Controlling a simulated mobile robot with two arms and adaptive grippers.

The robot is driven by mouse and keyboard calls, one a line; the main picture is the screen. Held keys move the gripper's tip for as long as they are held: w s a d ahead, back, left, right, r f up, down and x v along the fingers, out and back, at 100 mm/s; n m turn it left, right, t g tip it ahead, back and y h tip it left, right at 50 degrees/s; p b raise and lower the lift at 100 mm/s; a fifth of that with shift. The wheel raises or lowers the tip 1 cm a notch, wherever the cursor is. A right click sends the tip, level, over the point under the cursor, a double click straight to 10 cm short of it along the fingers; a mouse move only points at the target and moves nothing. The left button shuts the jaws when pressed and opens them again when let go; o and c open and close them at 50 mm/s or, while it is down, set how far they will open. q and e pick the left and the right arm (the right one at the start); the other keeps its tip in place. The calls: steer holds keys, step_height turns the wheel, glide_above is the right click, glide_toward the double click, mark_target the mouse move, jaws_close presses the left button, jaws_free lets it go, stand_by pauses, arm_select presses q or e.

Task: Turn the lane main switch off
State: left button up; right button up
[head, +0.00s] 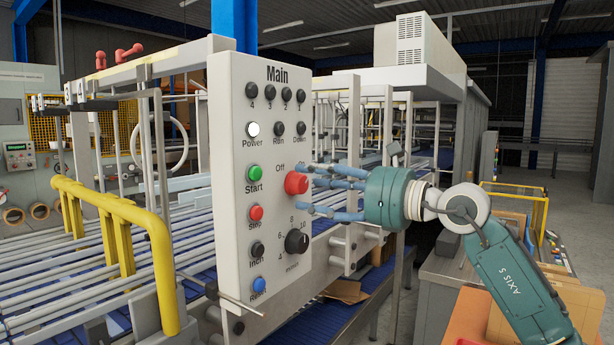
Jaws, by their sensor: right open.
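The white control panel (222,150) marked Main stands upright in the middle of the head view. The red knob (296,183) below the word Off is on its right side. It appears to be the lane main switch. My right gripper (318,190) comes in from the right, its blue fingers spread open and pointing at the red knob. The fingertips are close to the knob; I cannot tell whether they touch it. The Power lamp (253,129) looks white and lit. My left gripper is not in view.
The panel also carries a green Start button (254,173), a red Stop button (255,212), a black dial (296,241) and a blue button (259,284). Yellow guard rails (120,225) and a roller conveyor (60,285) lie to the left. A cardboard piece (345,291) lies below the panel.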

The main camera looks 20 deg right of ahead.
steer(key=shift+x, duration=1.05)
steer(key=shift+d, duration=0.1)
steer(key=shift+c, duration=0.3)
steer(key=c, duration=1.1)
